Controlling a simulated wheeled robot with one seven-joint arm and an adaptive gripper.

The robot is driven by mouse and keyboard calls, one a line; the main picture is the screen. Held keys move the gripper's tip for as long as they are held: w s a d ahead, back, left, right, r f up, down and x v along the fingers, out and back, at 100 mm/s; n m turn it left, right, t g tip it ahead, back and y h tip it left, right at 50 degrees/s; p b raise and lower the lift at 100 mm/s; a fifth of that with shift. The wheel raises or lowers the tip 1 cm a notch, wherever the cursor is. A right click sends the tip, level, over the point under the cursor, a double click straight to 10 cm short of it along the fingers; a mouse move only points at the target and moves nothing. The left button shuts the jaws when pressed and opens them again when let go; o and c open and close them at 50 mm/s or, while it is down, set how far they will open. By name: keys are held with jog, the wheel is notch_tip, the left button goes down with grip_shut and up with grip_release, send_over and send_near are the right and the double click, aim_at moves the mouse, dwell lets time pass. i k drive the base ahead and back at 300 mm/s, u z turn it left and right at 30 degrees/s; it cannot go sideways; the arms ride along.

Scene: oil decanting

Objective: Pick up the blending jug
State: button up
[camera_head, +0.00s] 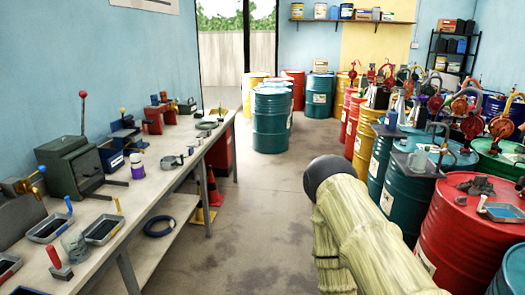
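I cannot tell for sure which vessel is the blending jug. A grey jug-like vessel (418,160) stands on a small tray on top of a teal drum at the right. A clear or greyish vessel (75,245) stands at the near left end of the workbench, between dark trays. A pale, ribbed limb with a dark round end, which looks like part of my arm, rises at the lower middle right and hides part of the floor and drums. My gripper's fingers are not seen.
The workbench (150,203) runs along the left wall, with tools and trays on it. Rows of drums (470,235) with hand pumps fill the right side. Teal drums (271,125) stand mid-room. The middle aisle floor (255,205) is clear.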

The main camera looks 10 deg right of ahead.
aim_at(420, 159)
jog(key=i, duration=1.7)
jog(key=z, duration=1.95)
jog(key=i, duration=0.35)
jog(key=u, duration=0.1)
